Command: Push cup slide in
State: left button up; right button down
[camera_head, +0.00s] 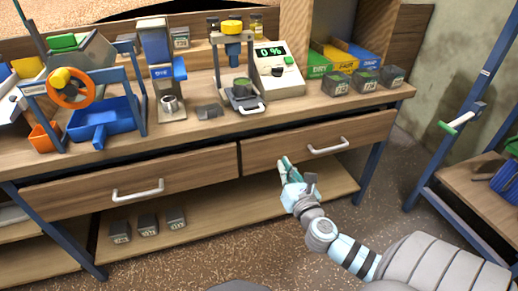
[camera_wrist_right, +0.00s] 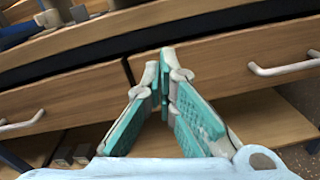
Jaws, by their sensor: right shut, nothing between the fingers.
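The cup slide (camera_head: 251,108) is a small grey tray with a white handle at the front of the yellow-topped press (camera_head: 232,50) on the workbench. A dark cup (camera_head: 242,87) sits on it, under the press head. The slide sticks out toward the bench's front edge. My right gripper (camera_head: 283,163) is shut and empty, below the benchtop in front of the right drawer, lower and to the right of the slide. In the right wrist view its fingertips (camera_wrist_right: 167,60) meet near the gap between the two drawers. My left gripper is not in view.
The benchtop (camera_head: 330,110) has free room at its front edge. A scale reading 0 % (camera_head: 277,70) stands right of the press, and a grey cup stand (camera_head: 171,105) to the left. The right drawer (camera_head: 350,142) and left drawer (camera_head: 130,185) have protruding handles.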

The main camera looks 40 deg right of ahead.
aim_at(256, 112)
notch_tip(256, 112, up, 6)
jog(key=a+n+t, duration=0.2)
jog(key=a+n, duration=0.1)
jog(key=n, duration=0.1)
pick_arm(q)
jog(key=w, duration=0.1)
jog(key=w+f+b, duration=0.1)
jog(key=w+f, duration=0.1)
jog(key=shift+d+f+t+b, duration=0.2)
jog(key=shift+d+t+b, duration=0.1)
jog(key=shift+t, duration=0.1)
pick_arm(e)
jog(key=shift+m, duration=0.3)
jog(key=x, duration=0.9)
jog(key=r+x, duration=0.1)
jog(key=x, duration=0.4)
